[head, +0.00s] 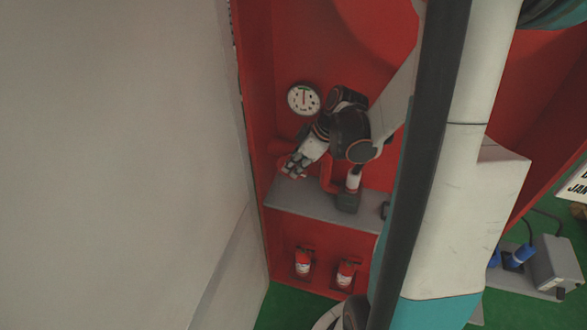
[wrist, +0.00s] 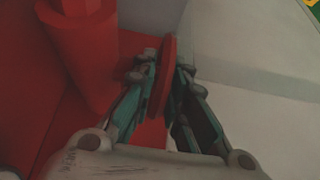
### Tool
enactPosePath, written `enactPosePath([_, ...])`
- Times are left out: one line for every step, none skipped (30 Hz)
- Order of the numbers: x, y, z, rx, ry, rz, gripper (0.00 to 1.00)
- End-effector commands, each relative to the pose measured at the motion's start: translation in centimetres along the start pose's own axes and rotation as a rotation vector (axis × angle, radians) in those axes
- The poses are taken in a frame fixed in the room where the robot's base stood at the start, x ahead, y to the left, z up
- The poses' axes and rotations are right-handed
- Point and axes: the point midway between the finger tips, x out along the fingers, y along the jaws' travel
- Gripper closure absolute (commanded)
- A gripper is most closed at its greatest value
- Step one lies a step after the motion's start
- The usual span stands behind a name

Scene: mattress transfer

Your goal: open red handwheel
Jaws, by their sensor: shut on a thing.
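The red handwheel (wrist: 166,75) shows edge-on in the wrist view, between the two fingers of my gripper (wrist: 165,80). The fingers are shut on its rim, one on each side. In the head view my gripper (head: 292,166) is at the left side of the red cabinet, just above the grey shelf. There the handwheel (head: 284,171) is mostly hidden behind the fingers, with only bits of red showing. The wheel's hub is not clear in either view.
A round white gauge (head: 304,98) is on the red back wall above my gripper. A drill-like tool (head: 348,197) stands on the grey shelf (head: 315,206). Two fire extinguishers (head: 303,262) are below. A pale wall (head: 120,150) is close on the left. A thick red pipe (wrist: 80,50) is beside the gripper.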

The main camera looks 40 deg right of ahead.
Motion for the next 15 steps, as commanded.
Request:
enactPosePath([0.22,0.09,0.3,0.004,0.028,0.002,1.0])
enactPosePath([0.21,0.09,0.33,0.003,0.045,0.002,1.0])
enactPosePath([0.21,0.08,0.33,0.004,0.067,0.002,1.0])
enactPosePath([0.21,0.08,0.35,0.003,0.08,0.002,1.0])
enactPosePath([0.2,0.07,0.34,0.002,0.095,0.002,1.0])
enactPosePath([0.19,0.08,0.38,0.003,0.11,0.002,1.0])
enactPosePath([0.17,0.07,0.36,0.003,0.121,0.001,1.0])
enactPosePath([0.17,0.07,0.36,0.002,0.13,0.001,1.0])
enactPosePath([0.16,0.06,0.35,0.001,0.141,0.001,1.0])
enactPosePath([0.14,0.05,0.33,0.001,0.149,0.001,1.0])
enactPosePath([0.13,0.05,0.33,0.001,0.155,0.001,1.0])
enactPosePath([0.1,0.06,0.33,0.001,0.161,0.001,1.0])
enactPosePath([0.09,0.06,0.33,0.001,0.165,0.001,1.0])
enactPosePath([0.08,0.06,0.32,0.001,0.168,0.001,1.0])
enactPosePath([0.06,0.05,0.31,0.001,0.172,0.0,1.0])
